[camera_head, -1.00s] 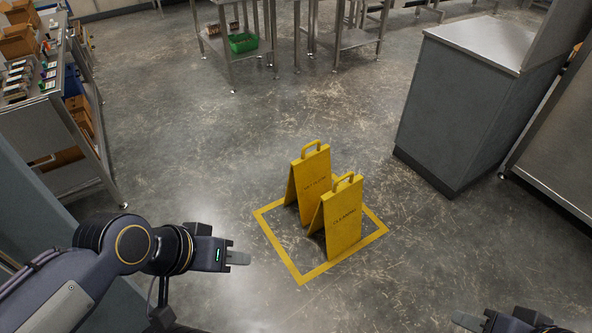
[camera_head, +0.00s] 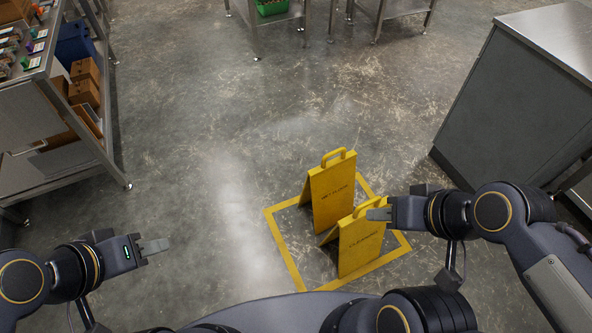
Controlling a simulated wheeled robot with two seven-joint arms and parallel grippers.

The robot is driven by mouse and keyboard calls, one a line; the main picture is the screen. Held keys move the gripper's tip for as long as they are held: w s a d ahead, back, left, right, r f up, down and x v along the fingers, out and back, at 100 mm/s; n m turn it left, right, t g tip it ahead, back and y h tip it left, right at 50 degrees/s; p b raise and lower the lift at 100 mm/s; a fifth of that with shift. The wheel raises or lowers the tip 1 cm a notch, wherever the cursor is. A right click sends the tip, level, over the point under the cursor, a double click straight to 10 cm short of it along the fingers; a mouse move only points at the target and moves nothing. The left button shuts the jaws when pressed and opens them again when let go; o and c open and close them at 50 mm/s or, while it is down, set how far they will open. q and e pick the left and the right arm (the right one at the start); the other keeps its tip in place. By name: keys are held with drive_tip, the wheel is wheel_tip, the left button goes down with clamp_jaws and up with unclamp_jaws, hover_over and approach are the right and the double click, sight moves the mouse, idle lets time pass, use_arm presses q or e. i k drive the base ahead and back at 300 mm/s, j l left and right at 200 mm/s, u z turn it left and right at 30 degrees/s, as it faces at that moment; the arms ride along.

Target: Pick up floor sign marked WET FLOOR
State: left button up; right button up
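The yellow folding floor sign marked WET FLOOR (camera_head: 332,197) stands upright on the floor, with a handle loop on top. A second yellow sign (camera_head: 361,246), which seems to read CLEANING, stands in front of it and overlaps its lower right part. My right gripper (camera_head: 378,214) shows over the top of the CLEANING sign, to the lower right of the WET FLOOR sign; I cannot tell if it touches. My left gripper (camera_head: 155,246) is well left of both signs, with nothing visible in it. Both grippers are seen side-on, so their finger gaps are hidden.
A yellow square outline (camera_head: 287,252) on the floor surrounds both signs. A grey metal cabinet (camera_head: 505,105) stands at the right. A shelf unit (camera_head: 40,115) with boxes is at the left, and metal tables (camera_head: 275,22) are at the back. The floor left of the signs is clear.

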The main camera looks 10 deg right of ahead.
sight(331, 186)
drive_tip(key=i+j, duration=0.1)
drive_tip(key=i, duration=0.55)
drive_tip(key=i+j, duration=0.15)
drive_tip(key=i, duration=0.45)
